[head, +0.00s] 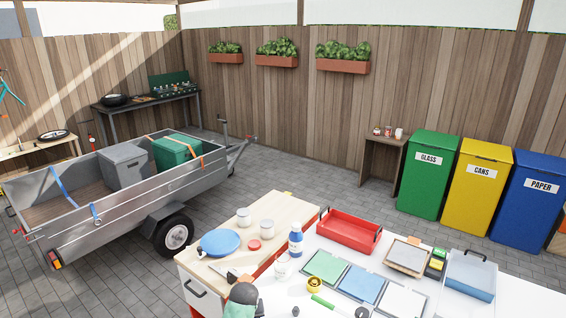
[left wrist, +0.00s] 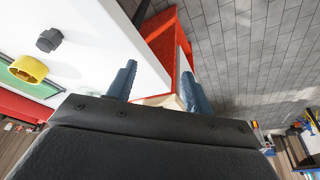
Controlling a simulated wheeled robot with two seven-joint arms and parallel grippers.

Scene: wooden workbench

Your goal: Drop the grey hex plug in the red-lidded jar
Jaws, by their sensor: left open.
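The grey hex plug (head: 295,311) lies on the white table top at the bottom of the head view. It also shows at the upper left of the left wrist view (left wrist: 49,40). A round red lid (head: 254,245) is on the wooden bench; I cannot tell whether it lies loose or caps a low jar. Two pale jars, one (head: 244,216) and another (head: 267,228), stand behind it. My left gripper (left wrist: 159,72) is open and empty, its blue fingers apart over the table's edge, with the plug off to the left in the left wrist view. My right gripper is not in view.
A yellow ring (head: 313,285) sits near the plug. A blue round lid or pan (head: 220,242), a blue-labelled bottle (head: 296,241) and a white cup (head: 283,267) stand around the red lid. A red tray (head: 349,231) and coloured mats (head: 325,266) fill the right.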

